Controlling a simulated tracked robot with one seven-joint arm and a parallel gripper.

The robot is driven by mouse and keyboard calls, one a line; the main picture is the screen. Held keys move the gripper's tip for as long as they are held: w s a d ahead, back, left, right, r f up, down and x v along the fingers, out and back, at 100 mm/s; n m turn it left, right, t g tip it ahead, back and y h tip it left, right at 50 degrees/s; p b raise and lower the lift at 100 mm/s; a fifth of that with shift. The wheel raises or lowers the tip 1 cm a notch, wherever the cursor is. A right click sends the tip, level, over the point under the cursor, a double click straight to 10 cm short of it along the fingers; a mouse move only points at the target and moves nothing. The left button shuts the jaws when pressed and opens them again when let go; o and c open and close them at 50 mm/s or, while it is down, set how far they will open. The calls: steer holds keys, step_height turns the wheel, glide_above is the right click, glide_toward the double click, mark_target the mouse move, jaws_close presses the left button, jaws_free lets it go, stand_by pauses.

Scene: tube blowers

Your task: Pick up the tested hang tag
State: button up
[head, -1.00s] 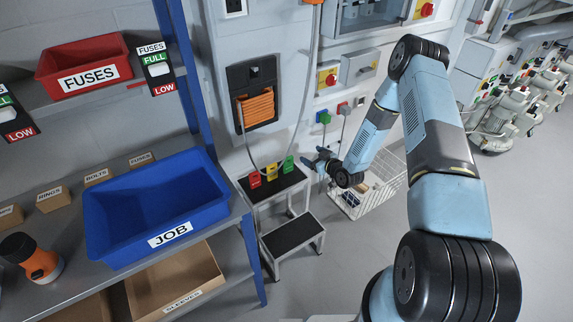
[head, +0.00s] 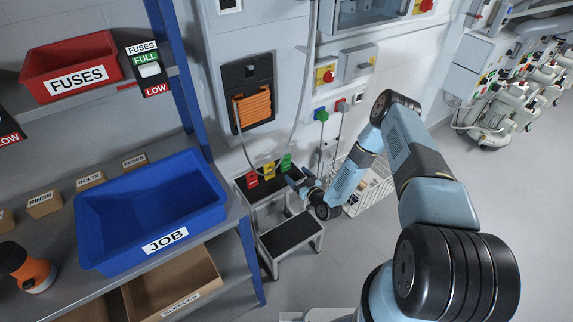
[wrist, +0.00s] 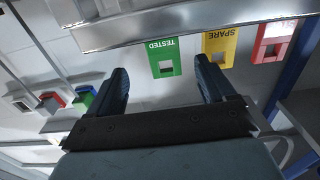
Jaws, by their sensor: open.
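The tested hang tag is the green one; it shows upside down in the wrist view (wrist: 163,57), with the word TESTED and a square hole. In the head view the green tag (head: 286,162) stands at the right end of a row on the top step of a step stool (head: 286,238). My gripper (wrist: 160,80) is open and empty, its fingers on either side of the tag's place in the picture. In the head view my gripper (head: 297,181) is just right of and below the green tag. I cannot tell the exact gap to it.
A yellow SPARE tag (wrist: 219,46) and a red tag (wrist: 272,41) stand beside the green tag. A wire basket (head: 372,190) stands right of the stool. The shelf with the blue JOB bin (head: 150,215) is at the left.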

mark_target(287, 165)
steer(key=shift+x, duration=4.5)
steer(key=shift+s+a+r, duration=0.1)
steer(key=shift+a, duration=0.05)
steer(key=c, duration=1)
